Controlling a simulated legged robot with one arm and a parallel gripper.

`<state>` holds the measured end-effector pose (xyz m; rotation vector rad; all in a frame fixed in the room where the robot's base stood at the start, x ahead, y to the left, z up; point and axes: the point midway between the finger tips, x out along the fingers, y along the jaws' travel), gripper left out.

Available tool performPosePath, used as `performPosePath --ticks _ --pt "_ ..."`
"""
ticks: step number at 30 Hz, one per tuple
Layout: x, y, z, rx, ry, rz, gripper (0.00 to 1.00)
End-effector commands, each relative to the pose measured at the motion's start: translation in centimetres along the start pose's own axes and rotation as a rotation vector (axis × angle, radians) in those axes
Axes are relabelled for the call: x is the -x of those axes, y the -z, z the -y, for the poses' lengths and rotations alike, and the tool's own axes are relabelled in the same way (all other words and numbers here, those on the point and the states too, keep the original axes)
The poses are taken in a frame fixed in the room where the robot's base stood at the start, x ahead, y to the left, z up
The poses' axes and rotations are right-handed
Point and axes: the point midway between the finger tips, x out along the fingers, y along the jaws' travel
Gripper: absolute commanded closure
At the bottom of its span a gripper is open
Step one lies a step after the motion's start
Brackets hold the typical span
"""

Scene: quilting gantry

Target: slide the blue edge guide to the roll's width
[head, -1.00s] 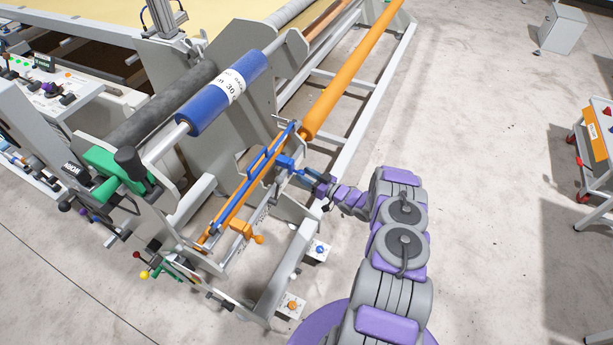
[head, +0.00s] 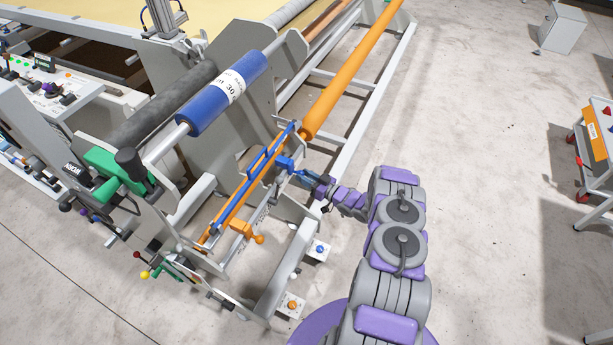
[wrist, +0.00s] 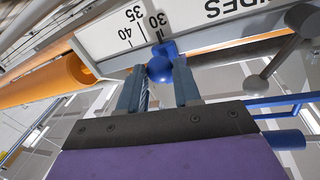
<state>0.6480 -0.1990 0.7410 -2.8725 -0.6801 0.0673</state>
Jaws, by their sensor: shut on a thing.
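The blue edge guide (head: 284,162) sits on the rail at the front of the gantry, at the end nearer the orange roller. My gripper (head: 299,173) reaches it from the right. In the wrist view, my gripper (wrist: 160,88) is shut on the guide's round blue knob (wrist: 160,69). The white scale (wrist: 110,32) behind it reads 40, 35 and 30, and the guide's blue stem stands close to the 30. The blue roll (head: 205,107) lies on its bar above, with a white label that includes "30".
An orange guide with a knob (head: 241,229) sits lower on the same rail. A long orange roller (head: 350,72) extends to the back right. A green clamp (head: 113,167) is at the left. Clear floor lies to the right, with a trolley (head: 594,150) at the edge.

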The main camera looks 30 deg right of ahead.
Motion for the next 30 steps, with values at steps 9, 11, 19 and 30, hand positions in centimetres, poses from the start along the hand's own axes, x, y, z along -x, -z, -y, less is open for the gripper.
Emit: performPosePath --ticks 9,11,19,30 --pt "-0.1 0.0 0.1 0.0 0.003 0.0 0.47" --pt "-0.1 0.0 0.1 0.0 0.003 -0.001 0.42" --pt "0.1 0.0 0.0 -0.001 0.001 -0.001 0.42" --pt "6.0 0.2 -0.2 -0.002 -0.003 -0.002 0.42"
